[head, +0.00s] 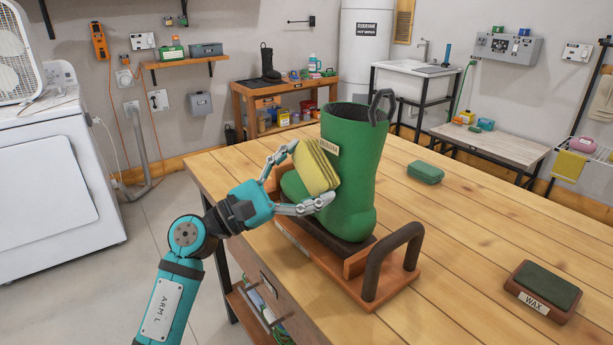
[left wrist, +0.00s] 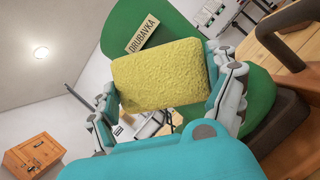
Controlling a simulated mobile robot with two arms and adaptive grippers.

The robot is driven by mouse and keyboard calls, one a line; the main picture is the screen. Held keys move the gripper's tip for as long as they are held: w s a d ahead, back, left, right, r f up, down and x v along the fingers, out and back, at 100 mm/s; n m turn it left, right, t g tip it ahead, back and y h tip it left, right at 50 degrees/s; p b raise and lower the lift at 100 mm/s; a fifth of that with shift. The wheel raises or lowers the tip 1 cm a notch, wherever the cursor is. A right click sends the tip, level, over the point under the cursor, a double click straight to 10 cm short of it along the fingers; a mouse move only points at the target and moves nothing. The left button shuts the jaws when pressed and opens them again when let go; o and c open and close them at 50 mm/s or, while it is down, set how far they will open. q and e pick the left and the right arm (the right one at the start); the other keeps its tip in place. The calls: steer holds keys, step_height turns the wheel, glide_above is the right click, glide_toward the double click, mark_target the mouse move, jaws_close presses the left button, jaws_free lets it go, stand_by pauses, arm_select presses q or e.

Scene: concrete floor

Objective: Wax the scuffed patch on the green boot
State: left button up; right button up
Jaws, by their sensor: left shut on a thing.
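The green boot (head: 352,150) stands upright on a wooden stand (head: 352,268) on the table, with a tan name label on its shaft. My left gripper (head: 312,174) is shut on a yellow sponge-like pad (head: 316,166), held in front of the boot's left side above the toe. In the left wrist view the pad (left wrist: 160,76) sits between both fingers with the boot (left wrist: 190,28) behind it; I cannot tell whether they touch. No scuffed patch is clearly visible. A block marked WAX (head: 543,290), dark green on top, lies at the table's front right. My right gripper is not in view.
The wooden table (head: 470,235) is mostly clear between the boot and the wax. A dark arched handle (head: 394,262) rises from the stand's near end.

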mark_target(320, 184)
arm_select(q)
steer(key=shift+s, duration=0.1)
steer(key=shift+s+d, duration=0.35)
steer(key=shift+s, duration=0.1)
steer(key=shift+s+d+p, duration=0.45)
steer(key=shift+s+d, duration=0.4)
steer(key=shift+s, duration=0.25)
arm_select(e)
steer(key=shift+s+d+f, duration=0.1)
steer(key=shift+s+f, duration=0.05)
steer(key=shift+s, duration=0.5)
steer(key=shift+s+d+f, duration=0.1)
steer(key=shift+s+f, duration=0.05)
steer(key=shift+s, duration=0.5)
arm_select(q)
steer(key=shift+a, duration=0.1)
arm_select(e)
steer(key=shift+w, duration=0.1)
